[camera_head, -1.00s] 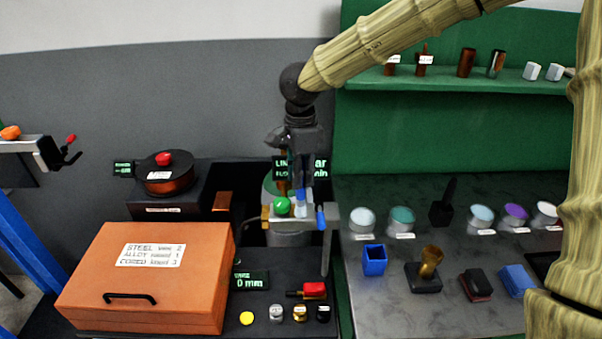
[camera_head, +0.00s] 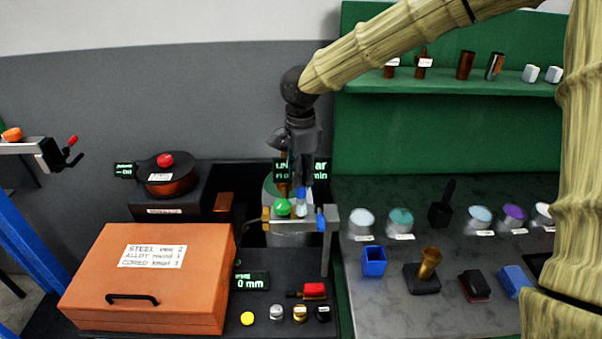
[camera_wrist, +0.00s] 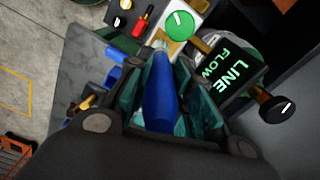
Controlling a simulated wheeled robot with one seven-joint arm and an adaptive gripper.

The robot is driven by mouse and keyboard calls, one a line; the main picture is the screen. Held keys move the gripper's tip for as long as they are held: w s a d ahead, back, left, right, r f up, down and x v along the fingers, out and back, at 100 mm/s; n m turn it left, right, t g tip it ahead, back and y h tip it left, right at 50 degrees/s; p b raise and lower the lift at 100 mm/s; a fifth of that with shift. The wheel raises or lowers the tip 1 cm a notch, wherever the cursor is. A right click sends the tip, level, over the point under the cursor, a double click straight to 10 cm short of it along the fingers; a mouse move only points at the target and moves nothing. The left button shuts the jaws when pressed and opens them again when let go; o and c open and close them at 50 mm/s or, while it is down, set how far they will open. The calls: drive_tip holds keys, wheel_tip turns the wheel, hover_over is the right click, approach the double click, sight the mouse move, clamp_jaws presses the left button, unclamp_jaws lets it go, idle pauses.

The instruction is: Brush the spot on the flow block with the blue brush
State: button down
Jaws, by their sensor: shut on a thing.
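My gripper (camera_head: 301,176) points down over the flow block and is shut on the blue brush (camera_wrist: 160,95). In the wrist view the brush's blue handle lies between the fingers, and its pale tip (camera_wrist: 160,45) is beside the green knob. The flow block (camera_wrist: 198,8) is pale grey with a round green knob (camera_head: 282,207) on its front. In the head view a small blue part of the brush (camera_head: 301,194) shows below the fingers, close to the block. I cannot tell whether the tip touches the block. The spot cannot be made out.
A lit LINE/FLOW display (camera_wrist: 224,72) stands close behind the block. An orange case (camera_head: 150,285) stands at front left. A blue holder (camera_head: 373,262) and several jars stand on the right bench.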

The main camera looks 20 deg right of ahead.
drive_tip(key=shift+w+d+p, duration=0.1)
drive_tip(key=shift+w+p, duration=0.2)
drive_tip(key=shift+w, duration=0.15)
drive_tip(key=shift+w+d+p, duration=0.25)
drive_tip(key=shift+w+p, duration=0.25)
drive_tip(key=shift+w, duration=0.25)
drive_tip(key=shift+s+a, duration=0.1)
drive_tip(key=shift+s, duration=0.1)
drive_tip(key=shift+s+a+f, duration=0.1)
drive_tip(key=shift+s+a, duration=0.1)
drive_tip(key=shift+s, duration=0.65)
drive_tip(key=shift+s+p, duration=0.15)
drive_tip(key=shift+p, duration=0.2)
drive_tip(key=shift+s+a+p, duration=0.3)
drive_tip(key=shift+s, duration=0.45)
drive_tip(key=shift+w, duration=0.1)
